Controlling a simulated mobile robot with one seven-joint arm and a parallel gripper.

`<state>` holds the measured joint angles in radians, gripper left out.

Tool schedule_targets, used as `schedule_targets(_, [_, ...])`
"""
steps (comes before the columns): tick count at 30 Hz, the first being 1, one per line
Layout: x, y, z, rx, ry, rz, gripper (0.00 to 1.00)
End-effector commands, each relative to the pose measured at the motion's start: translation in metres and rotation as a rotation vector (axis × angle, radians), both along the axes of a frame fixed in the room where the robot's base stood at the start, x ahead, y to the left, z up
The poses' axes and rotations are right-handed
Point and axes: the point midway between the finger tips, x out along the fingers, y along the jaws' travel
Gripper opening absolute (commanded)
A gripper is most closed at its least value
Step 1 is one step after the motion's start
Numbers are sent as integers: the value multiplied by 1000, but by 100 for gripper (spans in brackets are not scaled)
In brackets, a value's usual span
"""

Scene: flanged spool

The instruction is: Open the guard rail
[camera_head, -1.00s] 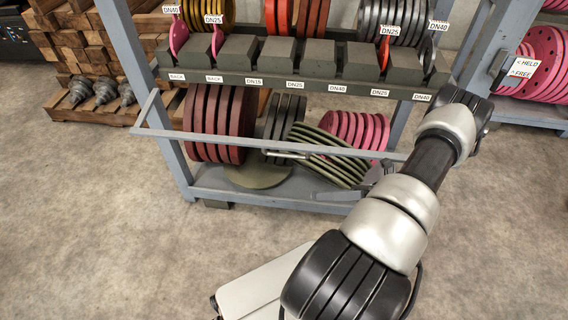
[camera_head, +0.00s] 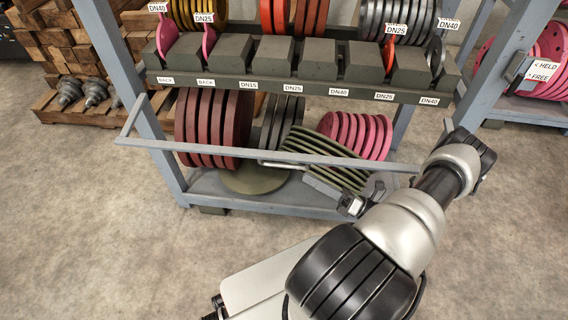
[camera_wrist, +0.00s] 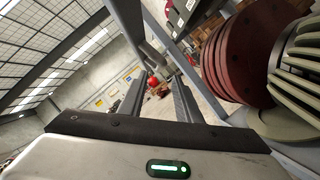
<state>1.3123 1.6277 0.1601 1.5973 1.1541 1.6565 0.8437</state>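The guard rail (camera_head: 215,149) is a thin grey bar across the front of the rack's lower bay, standing off the posts. Its left end has a short return arm (camera_head: 133,116). My gripper (camera_head: 340,200) is low in front of the bay, right of its middle, just below the rail in the head view. In the wrist view my gripper (camera_wrist: 158,98) has its two fingers apart, with only distant background between them. Whether it touches the rail cannot be told.
Dark red discs (camera_head: 213,125), tilted olive discs (camera_head: 325,155) and pink discs (camera_head: 357,134) fill the lower bay. A block shelf (camera_head: 300,87) with labels is above. A second rack at right bears a held/free sign (camera_head: 541,70). The floor (camera_head: 90,220) at left is clear.

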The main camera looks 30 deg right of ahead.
Motion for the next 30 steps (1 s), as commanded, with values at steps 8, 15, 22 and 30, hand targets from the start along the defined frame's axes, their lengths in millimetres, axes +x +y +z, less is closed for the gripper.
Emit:
schedule_targets(8, [45, 37, 16, 0, -1, 5, 31])
schedule_targets(15, [69, 55, 24, -1, 0, 2, 31])
schedule_targets(22, [75, 60, 26, -1, 0, 2, 31])
schedule_targets(30, [75, 60, 26, -1, 0, 2, 14])
